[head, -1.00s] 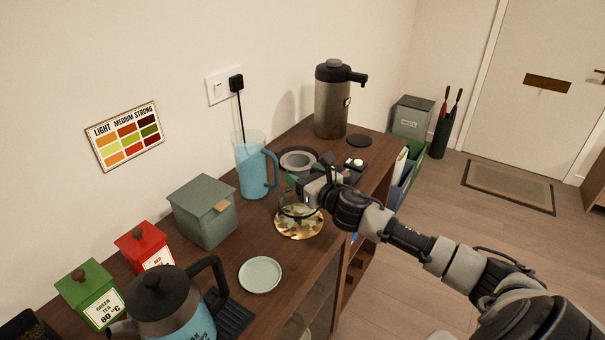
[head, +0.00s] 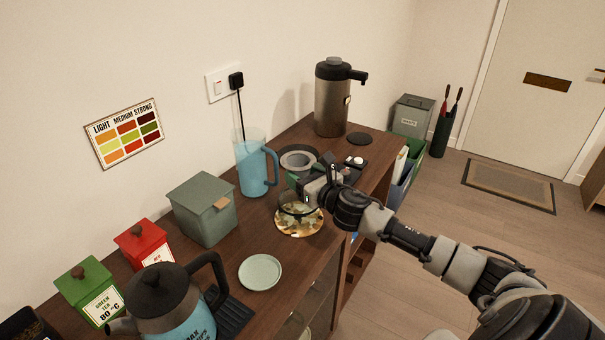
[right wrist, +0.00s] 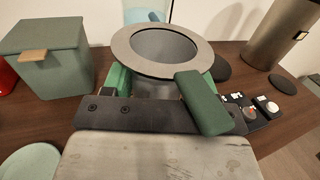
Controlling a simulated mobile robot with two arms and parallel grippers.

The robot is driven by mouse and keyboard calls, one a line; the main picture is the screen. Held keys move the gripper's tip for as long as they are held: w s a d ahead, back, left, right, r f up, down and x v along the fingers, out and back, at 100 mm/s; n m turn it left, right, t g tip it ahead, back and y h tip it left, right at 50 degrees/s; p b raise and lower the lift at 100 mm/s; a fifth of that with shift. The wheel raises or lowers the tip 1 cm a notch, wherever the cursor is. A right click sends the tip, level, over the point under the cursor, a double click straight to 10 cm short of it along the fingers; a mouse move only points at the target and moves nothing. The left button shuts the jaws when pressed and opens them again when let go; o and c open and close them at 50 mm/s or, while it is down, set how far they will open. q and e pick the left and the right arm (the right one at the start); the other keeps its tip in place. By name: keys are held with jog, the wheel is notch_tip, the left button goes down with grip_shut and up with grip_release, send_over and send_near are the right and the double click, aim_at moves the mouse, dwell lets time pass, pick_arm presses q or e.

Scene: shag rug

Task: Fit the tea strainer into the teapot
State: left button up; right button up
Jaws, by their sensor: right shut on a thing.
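The tea strainer (head: 298,160) is a grey cup with a wide flat rim, upright. My right gripper (head: 298,182) is shut on its body below the rim. In the right wrist view the strainer (right wrist: 122,47) stands between the green finger pads (right wrist: 162,98). A clear glass vessel, apparently the teapot (head: 296,207), stands on a patterned amber round mat (head: 299,232), below the gripper in the head view. The gripper partly hides it; its opening and the height gap to the strainer are unclear. My left gripper is not in view.
A blue jug (head: 251,175) and grey-green box (head: 204,210) stand left of the gripper. A metal dispenser (head: 330,105) stands behind. A small dark tray (right wrist: 254,114) lies to the right. A pale saucer (head: 260,271) and kettle (head: 172,300) are nearer.

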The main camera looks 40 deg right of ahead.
jog(key=shift+f, duration=0.1)
jog(key=shift+f+b, duration=0.3)
jog(key=shift+f, duration=0.1)
dwell(0.3)
jog(key=shift+f+b, duration=0.65)
jog(key=shift+f, duration=0.05)
jog(key=shift+f, duration=0.1)
jog(key=shift+f+b, duration=0.5)
jog(key=shift+r, duration=0.1)
jog(key=shift+r+p, duration=0.15)
jog(key=shift+p, duration=0.15)
